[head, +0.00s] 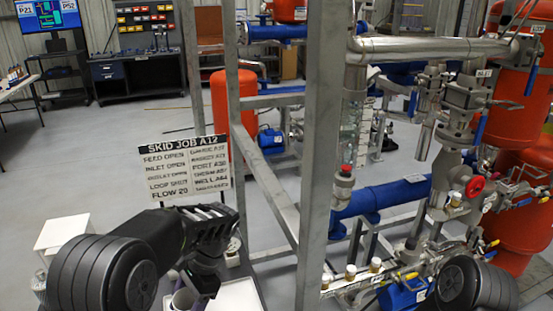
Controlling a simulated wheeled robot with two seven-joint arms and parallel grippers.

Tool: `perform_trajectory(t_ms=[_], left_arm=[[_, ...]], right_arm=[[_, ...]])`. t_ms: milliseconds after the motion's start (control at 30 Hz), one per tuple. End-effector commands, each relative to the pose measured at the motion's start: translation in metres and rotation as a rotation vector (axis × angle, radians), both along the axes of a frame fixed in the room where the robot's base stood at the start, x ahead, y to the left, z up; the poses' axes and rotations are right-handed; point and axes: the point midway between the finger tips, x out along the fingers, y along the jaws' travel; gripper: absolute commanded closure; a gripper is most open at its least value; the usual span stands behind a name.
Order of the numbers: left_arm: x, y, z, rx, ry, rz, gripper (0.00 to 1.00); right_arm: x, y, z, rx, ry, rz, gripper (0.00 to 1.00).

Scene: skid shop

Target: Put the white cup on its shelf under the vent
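My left gripper (196,292) hangs at the bottom of the head view, pointing down, with its fingers partly hidden by its own dark body. A pale lilac-grey, cup-like rim (182,299) shows just below and beside it. I cannot tell whether the fingers touch it. A small whitish round container (232,247) stands right of the gripper, partly hidden by it. I cannot tell which of these is the white cup. My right arm shows only as a dark joint at the bottom right; its gripper is out of view. I cannot make out a shelf under a vent.
A grey steel frame post (322,150) rises mid-view. Pipes, valves and red tanks (522,190) crowd the right. Open floor lies at left.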

Motion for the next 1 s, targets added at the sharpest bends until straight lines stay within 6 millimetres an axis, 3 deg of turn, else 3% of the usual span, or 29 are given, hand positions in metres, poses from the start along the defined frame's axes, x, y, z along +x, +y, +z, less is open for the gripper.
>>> perform_trajectory(t_ms=[200, 1000], left_arm=[[0.000, -0.020, -0.004, 0.000, 0.000, -0.060, 0.78], [0.000, -0.019, -0.004, 0.000, -0.001, -0.061, 0.78]], right_arm=[[0.000, 0.000, 0.000, 0.000, 0.000, 0.000, 0.64], [0.000, 0.000, 0.000, 0.000, 0.000, 0.000, 0.64]])
